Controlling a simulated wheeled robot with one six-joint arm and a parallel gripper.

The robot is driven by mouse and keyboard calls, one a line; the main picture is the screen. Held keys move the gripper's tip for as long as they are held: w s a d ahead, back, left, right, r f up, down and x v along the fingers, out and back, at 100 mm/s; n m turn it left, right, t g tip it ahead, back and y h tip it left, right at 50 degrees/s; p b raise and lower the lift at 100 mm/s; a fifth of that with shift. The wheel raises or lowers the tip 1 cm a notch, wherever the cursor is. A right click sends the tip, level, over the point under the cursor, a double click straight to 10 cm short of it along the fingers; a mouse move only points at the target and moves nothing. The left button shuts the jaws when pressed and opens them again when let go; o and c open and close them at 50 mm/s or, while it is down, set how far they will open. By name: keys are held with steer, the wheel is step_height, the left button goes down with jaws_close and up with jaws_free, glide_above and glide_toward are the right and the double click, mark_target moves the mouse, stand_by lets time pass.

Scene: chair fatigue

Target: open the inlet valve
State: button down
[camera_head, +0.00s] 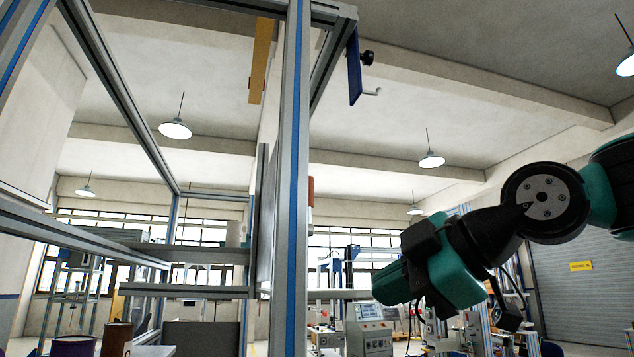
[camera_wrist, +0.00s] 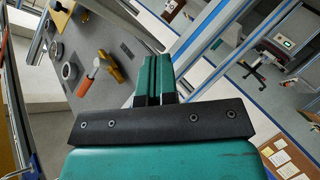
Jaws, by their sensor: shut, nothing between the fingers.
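In the wrist view a grey panel (camera_wrist: 105,40) carries several round fittings, an orange-red cylindrical part (camera_wrist: 88,84) and a yellow lever-like part (camera_wrist: 117,67). I cannot tell for sure which is the inlet valve. My gripper (camera_wrist: 153,72) is shut and empty, its teal fingers together. In the picture they lie right of the yellow part; no contact shows. In the head view my gripper (camera_head: 385,288) is right of the frame's post, and the panel (camera_head: 267,215) is nearly edge-on, with a small orange part (camera_head: 310,188) at its right side.
An aluminium frame post (camera_head: 293,150) with a blue stripe stands left of my arm. A blue bracket (camera_head: 354,68) with a black knob hangs from the frame's top. A control cabinet (camera_head: 368,330) stands behind. A chair (camera_wrist: 262,58) shows in the wrist view.

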step_height(320, 180, up, 17)
steer(key=n+t+y, duration=0.2)
steer(key=n+y, duration=0.1)
steer(key=n, duration=0.4)
steer(key=shift+s+a+n+y+p, duration=0.3)
steer(key=shift+s+a+p, duration=0.05)
steer(key=shift+s+p, duration=0.1)
steer(key=shift+f, duration=0.1)
steer(key=w+d+p+x, duration=0.2)
steer(key=p+x, duration=0.5)
steer(key=x, duration=0.6)
steer(key=shift+w, duration=0.2)
steer(key=shift+p, duration=0.3)
